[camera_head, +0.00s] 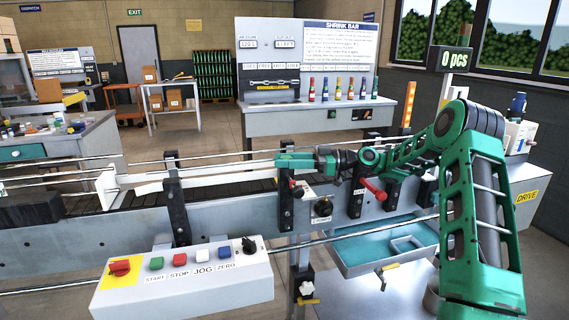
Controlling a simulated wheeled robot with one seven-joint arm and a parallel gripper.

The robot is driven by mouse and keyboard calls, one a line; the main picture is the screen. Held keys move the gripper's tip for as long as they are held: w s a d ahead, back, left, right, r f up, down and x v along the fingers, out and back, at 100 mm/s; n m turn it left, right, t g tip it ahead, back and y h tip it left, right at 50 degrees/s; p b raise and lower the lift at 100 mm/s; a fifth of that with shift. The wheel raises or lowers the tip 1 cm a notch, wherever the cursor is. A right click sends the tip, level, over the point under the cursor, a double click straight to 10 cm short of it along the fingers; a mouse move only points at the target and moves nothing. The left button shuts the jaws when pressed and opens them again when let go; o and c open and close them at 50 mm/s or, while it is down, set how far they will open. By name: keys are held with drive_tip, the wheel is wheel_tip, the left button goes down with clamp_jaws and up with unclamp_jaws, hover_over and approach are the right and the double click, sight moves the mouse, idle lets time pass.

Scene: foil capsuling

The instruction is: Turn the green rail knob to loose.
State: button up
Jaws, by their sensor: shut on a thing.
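My gripper (290,161) reaches in from the right along the conveyor's near guide rail. Its jaws are shut at the top of a black rail bracket (286,205). The green rail knob does not show apart from the green jaws, which hide it at the bracket's top. How far the knob is turned cannot be made out.
A red-handled part (373,189) and a black knob (322,208) are close by on the conveyor's front. A control box (185,283) with several buttons stands in front. A teal tray (385,248) lies below the arm. The shrink bar bench (315,122) stands behind.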

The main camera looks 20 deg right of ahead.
sight(284, 157)
drive_tip(key=shift+w+d+n+g, duration=0.15)
drive_tip(key=shift+n+g, duration=0.25)
drive_tip(key=shift+g, duration=0.2)
drive_tip(key=o, duration=1)
drive_tip(key=shift+o, duration=0.2)
drive_tip(key=shift+r, duration=0.45)
drive_tip(key=r, duration=0.3)
drive_tip(key=shift+a+r, duration=0.25)
drive_tip(key=shift+a, duration=0.05)
drive_tip(key=s+a+r, duration=0.6)
drive_tip(key=a, duration=0.3)
drive_tip(key=shift+a+r, duration=0.2)
drive_tip(key=shift+a, duration=0.05)
